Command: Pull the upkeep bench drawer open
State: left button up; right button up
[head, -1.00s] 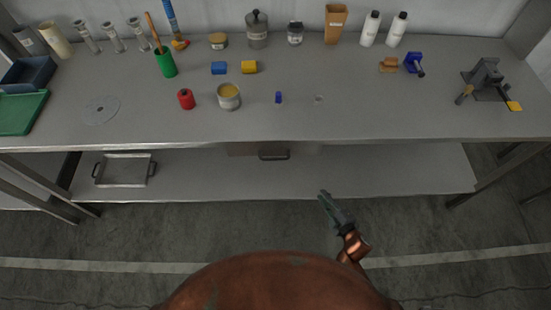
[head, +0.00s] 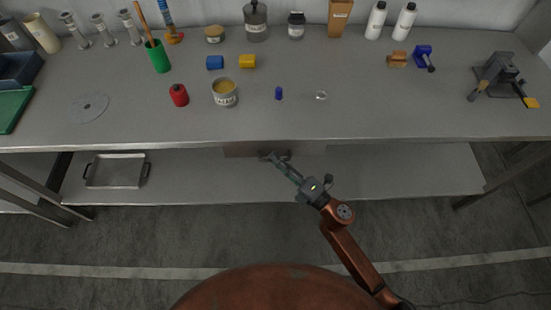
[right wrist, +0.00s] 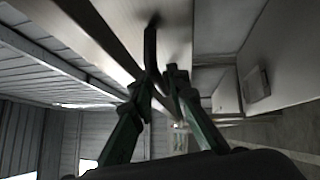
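The upkeep bench drawer (head: 240,150) is a grey box front under the middle of the bench top, and it looks closed. Its dark bar handle (head: 285,154) faces me. My right gripper (head: 270,158) reaches up to the handle from the lower right. In the right wrist view, the two green fingers of my right gripper (right wrist: 160,76) come close together with the dark handle (right wrist: 150,42) between their tips. They look shut on it, though the contact is partly hidden. My left gripper is in neither view.
The bench top (head: 380,115) carries a tin (head: 225,93), a red bottle (head: 179,95), a green cup (head: 158,57) and several other items. A metal tray (head: 116,171) lies on the lower shelf (head: 400,175) at the left. The floor before the bench is clear.

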jog(key=shift+w+a, duration=0.25)
jog(key=shift+c, duration=0.3)
grip_shut()
